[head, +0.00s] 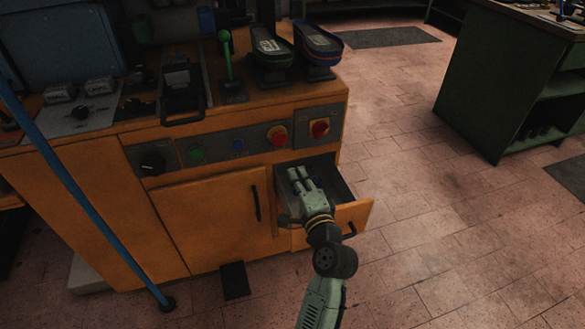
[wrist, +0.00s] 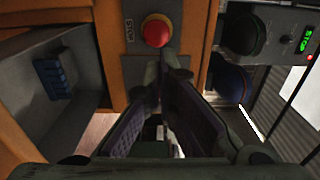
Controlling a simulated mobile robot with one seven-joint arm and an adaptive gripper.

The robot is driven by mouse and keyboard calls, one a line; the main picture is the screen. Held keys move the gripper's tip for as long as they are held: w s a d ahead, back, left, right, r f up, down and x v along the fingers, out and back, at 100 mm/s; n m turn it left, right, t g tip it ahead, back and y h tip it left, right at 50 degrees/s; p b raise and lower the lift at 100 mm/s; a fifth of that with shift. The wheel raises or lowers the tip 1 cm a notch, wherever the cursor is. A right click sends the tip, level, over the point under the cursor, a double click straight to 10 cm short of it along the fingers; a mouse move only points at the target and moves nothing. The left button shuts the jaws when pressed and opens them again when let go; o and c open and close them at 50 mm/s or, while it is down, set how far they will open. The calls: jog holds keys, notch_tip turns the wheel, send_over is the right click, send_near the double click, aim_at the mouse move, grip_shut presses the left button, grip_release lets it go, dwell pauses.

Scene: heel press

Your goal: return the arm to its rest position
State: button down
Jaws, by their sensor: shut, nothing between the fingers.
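My gripper (head: 302,180) is at the right front of the orange machine (head: 215,222), over the pulled-out drawer (head: 352,214). Its fingers point toward the machine and hold nothing. In the wrist view my gripper (wrist: 166,68) shows its two dark fingers meeting at the tips, just below a red stop button (wrist: 156,30) on a yellow base. I cannot tell whether the tips touch the panel. My arm reaches up from the bottom of the head view.
A blue block (wrist: 54,78) lies in the grey drawer. Two shoe-shaped forms (head: 318,45) stand on the machine top beside a green lever (head: 229,62). A blue pole (head: 85,200) leans across the left. A green bench (head: 490,85) stands right; the floor between is clear.

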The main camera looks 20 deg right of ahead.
jog(key=shift+s, duration=0.4)
